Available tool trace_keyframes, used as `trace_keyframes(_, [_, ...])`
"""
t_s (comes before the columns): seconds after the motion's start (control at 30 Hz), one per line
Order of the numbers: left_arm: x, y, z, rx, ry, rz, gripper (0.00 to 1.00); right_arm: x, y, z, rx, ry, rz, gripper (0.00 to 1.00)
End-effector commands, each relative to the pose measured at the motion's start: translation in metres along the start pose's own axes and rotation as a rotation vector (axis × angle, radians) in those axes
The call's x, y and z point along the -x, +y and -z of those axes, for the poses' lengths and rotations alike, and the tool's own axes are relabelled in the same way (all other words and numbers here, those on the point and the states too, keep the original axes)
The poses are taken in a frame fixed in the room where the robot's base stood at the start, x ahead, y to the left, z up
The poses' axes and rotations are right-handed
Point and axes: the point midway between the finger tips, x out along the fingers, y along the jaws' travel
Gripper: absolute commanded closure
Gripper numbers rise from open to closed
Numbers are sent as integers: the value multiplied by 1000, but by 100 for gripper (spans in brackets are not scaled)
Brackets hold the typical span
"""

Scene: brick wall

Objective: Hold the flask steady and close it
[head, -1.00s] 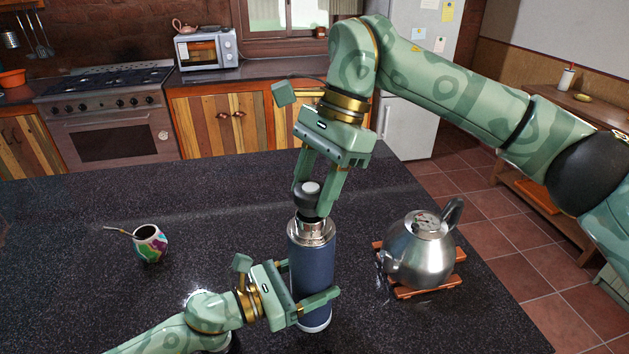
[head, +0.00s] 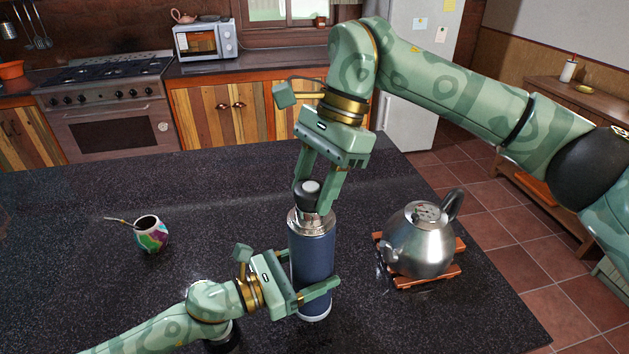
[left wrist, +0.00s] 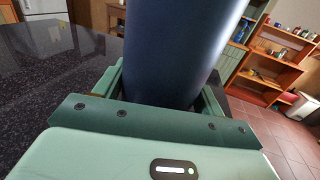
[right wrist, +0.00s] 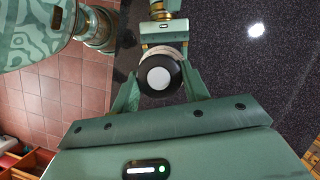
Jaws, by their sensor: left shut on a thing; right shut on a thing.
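The flask (head: 312,258) is dark blue with a steel neck and stands upright on the dark counter. My left gripper (head: 318,292) is shut around its lower body; the flask also fills the middle of the left wrist view (left wrist: 170,45). The black stopper (head: 304,198) with a pale round top is at the flask's mouth, in line with the neck. My right gripper (head: 313,203) is shut on it from above. In the right wrist view the stopper (right wrist: 158,78) sits between the fingertips and covers the mouth. How deep it sits is hidden.
A steel kettle (head: 420,242) stands on a wooden trivet (head: 440,281) to the right of the flask. A colourful mate gourd (head: 151,236) with a straw stands at the left. The counter between gourd and flask is clear. The counter's right edge runs past the kettle.

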Motion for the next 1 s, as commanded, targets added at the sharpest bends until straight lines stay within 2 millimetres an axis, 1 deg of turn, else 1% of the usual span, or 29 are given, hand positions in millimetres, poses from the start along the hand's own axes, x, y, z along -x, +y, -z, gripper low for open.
trace_keyframes(0.33, [0,0,0,1,0,0,71,-7,0,3,-1,0,0,77])
trace_keyframes(0.37, [0,0,0,1,0,0,94,-6,0,3,-1,0,0,77])
trace_keyframes(0.43, [0,0,0,1,0,0,94,-6,0,3,-16,1,6,77])
trace_keyframes(0.5, [0,0,0,1,0,0,94,-7,1,4,-70,4,30,77])
trace_keyframes(0.57, [0,0,0,1,0,0,94,-7,2,4,-155,6,65,77])
trace_keyframes(0.67, [0,0,0,0,1,-1,94,-7,3,4,-354,8,152,77])
trace_keyframes(0.87, [0,0,0,0,1,0,94,-7,5,1,-802,7,341,77])
trace_keyframes(1.0, [0,0,0,0,1,-1,94,-8,6,-2,-1136,8,481,77])
